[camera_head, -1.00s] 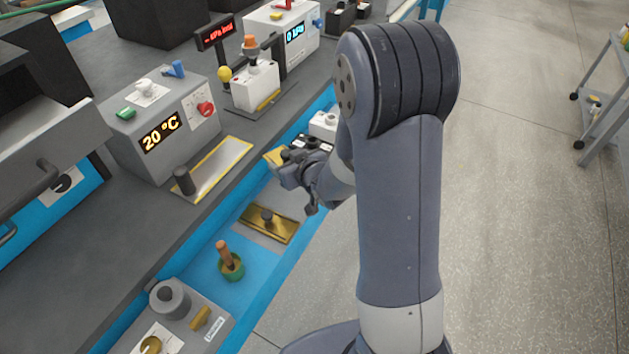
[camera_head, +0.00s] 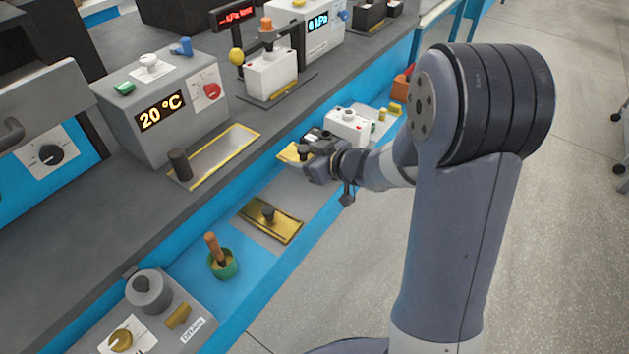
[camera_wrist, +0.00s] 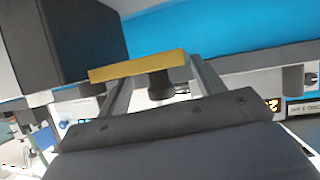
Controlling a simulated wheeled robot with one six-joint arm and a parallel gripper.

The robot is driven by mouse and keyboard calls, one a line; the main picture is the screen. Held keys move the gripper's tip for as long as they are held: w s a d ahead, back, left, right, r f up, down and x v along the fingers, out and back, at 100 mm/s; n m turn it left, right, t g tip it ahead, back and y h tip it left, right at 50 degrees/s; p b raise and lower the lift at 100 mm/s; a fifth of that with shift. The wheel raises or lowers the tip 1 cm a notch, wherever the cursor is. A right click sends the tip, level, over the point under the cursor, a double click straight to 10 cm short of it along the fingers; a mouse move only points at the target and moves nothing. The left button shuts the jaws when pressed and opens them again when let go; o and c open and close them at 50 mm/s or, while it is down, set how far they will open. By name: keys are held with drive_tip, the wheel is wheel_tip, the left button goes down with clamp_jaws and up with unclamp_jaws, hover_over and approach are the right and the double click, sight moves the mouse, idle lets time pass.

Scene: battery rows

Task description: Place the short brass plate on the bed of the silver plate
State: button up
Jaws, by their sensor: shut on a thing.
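The short brass plate (camera_head: 291,153) is in my gripper (camera_head: 318,160), above the blue lower ledge and just off the counter's front edge. In the wrist view the plate (camera_wrist: 138,67) shows as a yellow bar, with its dark knob between the two fingers of my gripper (camera_wrist: 155,88). The silver plate (camera_head: 218,156) lies flat on the dark counter in front of the 20 °C box. It has yellow edges and a dark upright knob at its near left end. Its bed looks bare. My gripper is to its right, apart from it.
A longer brass plate (camera_head: 271,220) with a dark knob lies on the lower ledge. A green pot (camera_head: 222,262) with a wooden handle stands nearer. The grey 20 °C box (camera_head: 165,105) stands behind the silver plate. A white box (camera_head: 347,128) is close beyond my gripper.

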sight(307, 187)
wheel_tip(307, 187, down, 8)
drive_tip(key=shift+f+b, duration=0.2)
drive_tip(key=shift+b, duration=1.05)
drive_tip(key=shift+r, duration=0.1)
drive_tip(key=o, duration=1)
drive_tip(key=shift+f, duration=0.2)
drive_tip(key=shift+o, duration=0.9)
drive_tip(key=shift+r, duration=0.1)
